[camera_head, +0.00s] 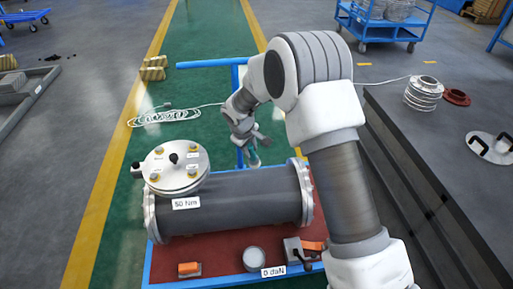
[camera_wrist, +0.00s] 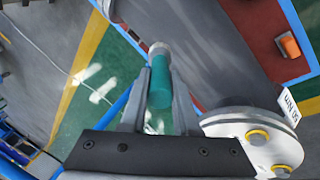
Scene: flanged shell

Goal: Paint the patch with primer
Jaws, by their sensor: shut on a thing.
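The flanged shell (camera_head: 240,200) is a dark grey cylinder lying across a red-topped blue cart, with flanges at both ends. Its grey side also shows in the wrist view (camera_wrist: 205,45). My gripper (camera_wrist: 159,75) is shut on a teal cylinder (camera_wrist: 159,85) with a pale end, possibly the primer applicator. In the head view my gripper (camera_head: 250,146) is behind the shell's far side, with the teal cylinder (camera_head: 254,160) pointing down. I cannot make out a patch in either view. Whether the teal cylinder touches the shell is unclear.
A round cover with yellow bolts (camera_head: 176,166) sits on the shell's left, above a "50 Nm" label. A grey bench (camera_head: 440,160) stands right.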

